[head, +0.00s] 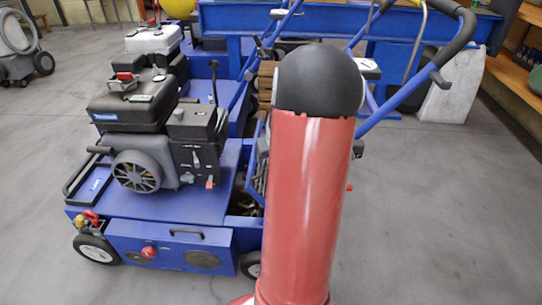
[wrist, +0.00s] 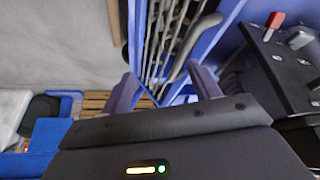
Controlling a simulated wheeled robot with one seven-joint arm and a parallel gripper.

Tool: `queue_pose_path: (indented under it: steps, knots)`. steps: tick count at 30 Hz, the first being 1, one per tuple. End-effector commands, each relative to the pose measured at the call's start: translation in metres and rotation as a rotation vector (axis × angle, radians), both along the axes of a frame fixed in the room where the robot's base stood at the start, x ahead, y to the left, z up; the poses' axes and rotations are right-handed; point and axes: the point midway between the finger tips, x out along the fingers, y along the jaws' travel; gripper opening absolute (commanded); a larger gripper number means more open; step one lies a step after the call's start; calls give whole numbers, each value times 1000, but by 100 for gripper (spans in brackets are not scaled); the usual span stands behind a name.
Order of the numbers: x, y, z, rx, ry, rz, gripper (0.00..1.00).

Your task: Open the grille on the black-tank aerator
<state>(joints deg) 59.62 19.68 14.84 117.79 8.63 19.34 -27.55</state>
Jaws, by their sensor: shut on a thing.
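The aerator with the black tank (head: 125,112) stands at the left in the head view, a blue machine with a black and grey engine on its deck. Its grille (wrist: 166,40) shows in the wrist view as dark bars within a blue frame. A curved grey bar crosses in front of them and runs down towards my fingers. My gripper (wrist: 165,92) is shut on part of the grille, seemingly around this bar; the exact contact is unclear. In the head view my red arm hides the gripper and most of the grille. How far the grille stands open cannot be told.
A second blue aerator with a white tank (head: 153,37) stands close behind. A blue workbench (head: 290,22) is at the back and wooden shelves (head: 518,65) at the right. A grey machine (head: 18,48) stands far left. The grey floor at the right is clear.

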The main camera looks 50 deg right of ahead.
Motion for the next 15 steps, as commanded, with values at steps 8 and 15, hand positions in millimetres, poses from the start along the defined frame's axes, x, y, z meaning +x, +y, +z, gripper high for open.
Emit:
queue_pose_path:
  steps: [8,15]
  knots:
    - [-10,-3,-8,6,14,-3,37]
    - [-24,-8,1,7,12,-6,37]
